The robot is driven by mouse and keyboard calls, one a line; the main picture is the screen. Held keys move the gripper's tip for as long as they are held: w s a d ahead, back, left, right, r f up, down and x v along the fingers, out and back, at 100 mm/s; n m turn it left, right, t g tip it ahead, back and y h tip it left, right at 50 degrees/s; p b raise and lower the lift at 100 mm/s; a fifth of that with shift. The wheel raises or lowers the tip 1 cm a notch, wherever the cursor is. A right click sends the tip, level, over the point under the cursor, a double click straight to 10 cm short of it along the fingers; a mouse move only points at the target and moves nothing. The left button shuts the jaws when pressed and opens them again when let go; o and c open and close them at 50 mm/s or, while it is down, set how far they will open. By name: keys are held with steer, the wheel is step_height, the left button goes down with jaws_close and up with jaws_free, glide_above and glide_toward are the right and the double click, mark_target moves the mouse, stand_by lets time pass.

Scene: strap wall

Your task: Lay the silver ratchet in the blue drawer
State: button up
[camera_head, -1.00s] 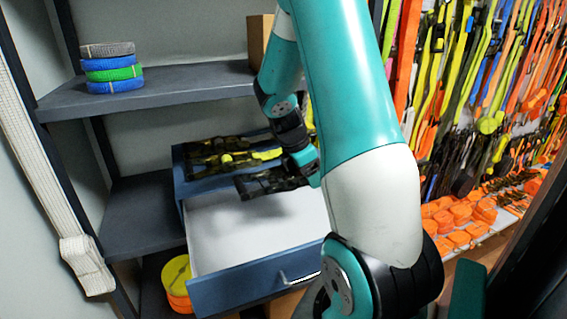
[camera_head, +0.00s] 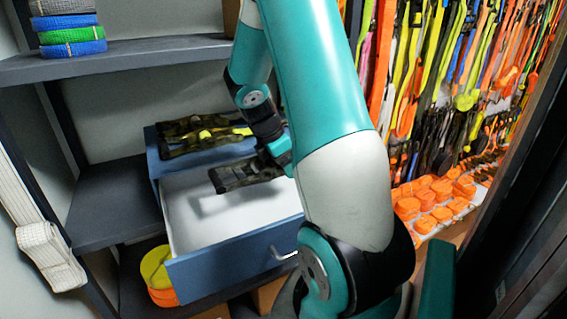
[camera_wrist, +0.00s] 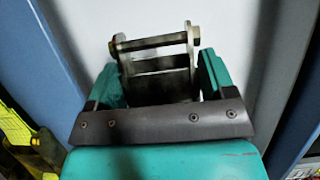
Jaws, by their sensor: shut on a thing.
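The blue drawer (camera_head: 232,254) is pulled open, with a bare white floor inside; the wrist view also shows its blue side wall (camera_wrist: 45,70). My gripper (camera_wrist: 158,85) is shut on the silver ratchet (camera_wrist: 155,50), a metal frame with a cross bar at its far end. In the head view the held ratchet (camera_head: 238,176) looks dark and hangs over the white drawer interior, toward its back. A shadow falls on the drawer floor below it. The exact gap between ratchet and floor is hard to tell. My arm covers the drawer's right part.
Dark and yellow ratchets (camera_head: 200,134) lie on top of the blue cabinet behind the drawer. Coiled straps (camera_head: 67,30) are stacked on the upper left shelf (camera_head: 120,58). Yellow and orange rolls (camera_head: 157,275) stand left of the drawer. Straps (camera_head: 470,80) hang at right. The drawer floor's left is clear.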

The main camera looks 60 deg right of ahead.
steer(key=shift+f+b, duration=1.35)
steer(key=shift+f, duration=1.55)
steer(key=o, duration=1.4)
steer(key=v, duration=1.7)
steer(key=shift+a+r+b, duration=0.1)
steer(key=shift+r+b, duration=0.15)
steer(key=shift+b, duration=0.15)
